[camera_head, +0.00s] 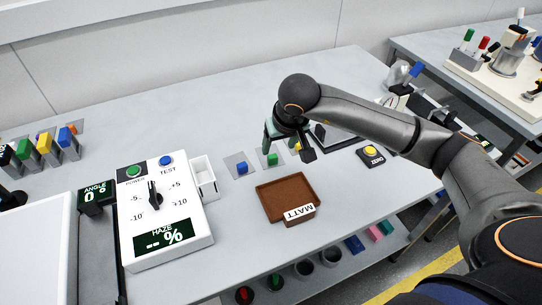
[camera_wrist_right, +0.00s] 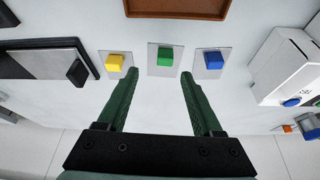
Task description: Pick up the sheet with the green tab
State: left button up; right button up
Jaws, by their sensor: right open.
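The sheet with the green tab (camera_wrist_right: 164,59) lies flat on the bench between a yellow-tabbed sheet and a blue-tabbed sheet. In the head view its green tab (camera_head: 272,159) shows just below my right gripper (camera_head: 284,150). In the right wrist view my right gripper (camera_wrist_right: 155,80) is open and empty, its two green fingers reaching toward the green tab, one to each side of it in the picture. I cannot tell the height of the fingertips above the bench. My left gripper is not in view.
The blue-tabbed sheet (camera_head: 241,168) and the yellow-tabbed sheet (camera_wrist_right: 114,63) lie close on either side. A brown tray (camera_head: 270,211) marked MATT is in front. A white haze meter (camera_head: 165,215) stands left, and a yellow-button box (camera_head: 371,155) right.

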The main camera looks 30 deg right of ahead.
aim_at(274, 157)
jog(key=x, duration=0.3)
jog(key=a+x, duration=0.1)
jog(key=shift+s+f+p, duration=0.2)
jog(key=shift+f+p, duration=0.15)
jog(key=shift+w+d+f, duration=0.1)
jog(key=shift+w+f, duration=0.05)
jog(key=shift+f, duration=0.2)
jog(key=shift+r, duration=0.1)
grip_shut()
